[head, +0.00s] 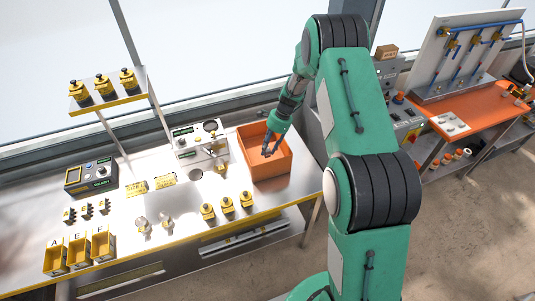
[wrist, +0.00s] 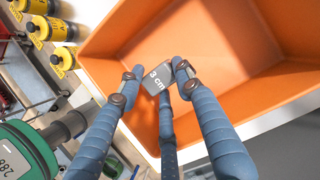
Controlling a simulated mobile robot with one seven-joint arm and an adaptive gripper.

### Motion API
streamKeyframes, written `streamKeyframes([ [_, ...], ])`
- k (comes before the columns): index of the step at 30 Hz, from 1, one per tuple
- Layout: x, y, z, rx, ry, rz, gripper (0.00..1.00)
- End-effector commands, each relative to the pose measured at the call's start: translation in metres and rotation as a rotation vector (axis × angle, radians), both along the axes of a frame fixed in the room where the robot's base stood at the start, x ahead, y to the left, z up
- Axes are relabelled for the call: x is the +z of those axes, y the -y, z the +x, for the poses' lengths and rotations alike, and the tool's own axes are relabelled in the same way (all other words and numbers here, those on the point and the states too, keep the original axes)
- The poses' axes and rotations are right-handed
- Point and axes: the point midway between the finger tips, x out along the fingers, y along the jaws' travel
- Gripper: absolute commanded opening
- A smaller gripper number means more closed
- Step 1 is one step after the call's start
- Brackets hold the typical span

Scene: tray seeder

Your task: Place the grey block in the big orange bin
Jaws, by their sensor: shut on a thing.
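The big orange bin (head: 271,178) stands at the right end of the steel bench. My gripper (head: 267,149) points down over the bin's opening in the head view. In the wrist view, my gripper (wrist: 155,85) has its blue fingers shut on the grey block (wrist: 158,77), which is marked "3 cm". The bin's orange walls and floor (wrist: 210,40) lie behind and below the block. The fingers cover part of the block. I cannot tell its exact height over the bin floor.
Left of the bin stands a grey device with a gauge (head: 200,146). Several yellow-and-black pieces (head: 227,204) stand in front. Small yellow bins marked A, E and F (head: 79,252) are at the front left. An orange table (head: 470,118) stands at the right.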

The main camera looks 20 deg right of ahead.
Motion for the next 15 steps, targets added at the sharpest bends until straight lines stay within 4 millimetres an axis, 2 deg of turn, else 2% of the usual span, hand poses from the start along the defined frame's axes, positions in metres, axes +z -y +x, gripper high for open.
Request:
streamKeyframes([
  [4, -0.0091, 0.0002, 0.0009, 0.000, 0.002, 0.000, 0.08],
  [15, -0.0124, 0.0001, 0.0005, 0.000, 0.001, 0.000, 0.08],
])
